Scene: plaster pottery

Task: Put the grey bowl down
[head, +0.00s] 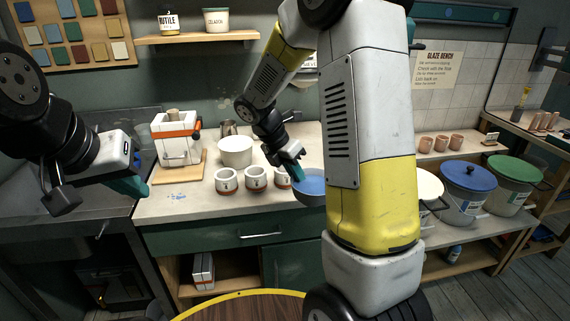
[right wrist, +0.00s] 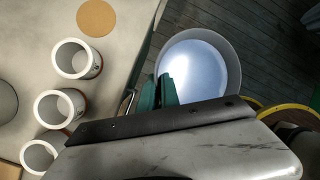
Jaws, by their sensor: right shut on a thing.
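The grey bowl (head: 310,187) has a blue-looking inside in the head view, and its right part is hidden behind my arm. In the right wrist view the bowl (right wrist: 200,70) shows a wide grey rim and a pale, bluish inside. My right gripper (head: 298,177) is shut on the bowl's near-left wall, with its teal fingers (right wrist: 166,92) at the rim. The bowl is held by the counter's front edge, mostly over the floor in the wrist view. My left gripper (head: 132,186) hangs at the left, away from the bowl; its finger gap is unclear.
Several white cups, including one mug (head: 255,178), stand on the counter (head: 190,208), with a larger white pot (head: 236,151) behind. A round tan disc (right wrist: 96,18) lies on clear counter past the mugs. A yellow-rimmed round surface (head: 240,294) is at the bottom.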

